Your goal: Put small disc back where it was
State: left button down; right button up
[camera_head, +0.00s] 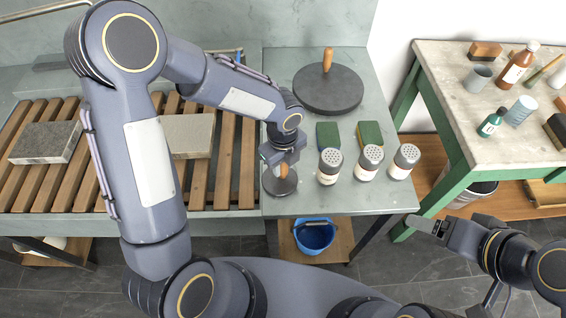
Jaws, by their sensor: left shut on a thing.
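The small disc (279,186) is a dark grey round plate with a light wooden handle, at the front left of the grey-green counter (309,208), beside the slatted rack. My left gripper (281,168) comes down from above and is shut on its handle. The disc is on or just above the counter; I cannot tell which. A larger dark disc (318,92) with an upright wooden handle sits at the back of the counter. My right gripper (432,227) is at the lower right, away from the counter; its fingers are too unclear to tell their opening.
Three shakers (329,167) stand right of the small disc, with two green and brown sponges (327,136) behind them. Stone slabs (45,143) lie on the slatted rack (228,160). A blue bucket (314,236) is below. A green-legged table (447,92) with bottles stands right.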

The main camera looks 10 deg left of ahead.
pick_arm(q)
jog(key=shift+f, duration=0.15)
jog(key=c, duration=1.1)
grip_release()
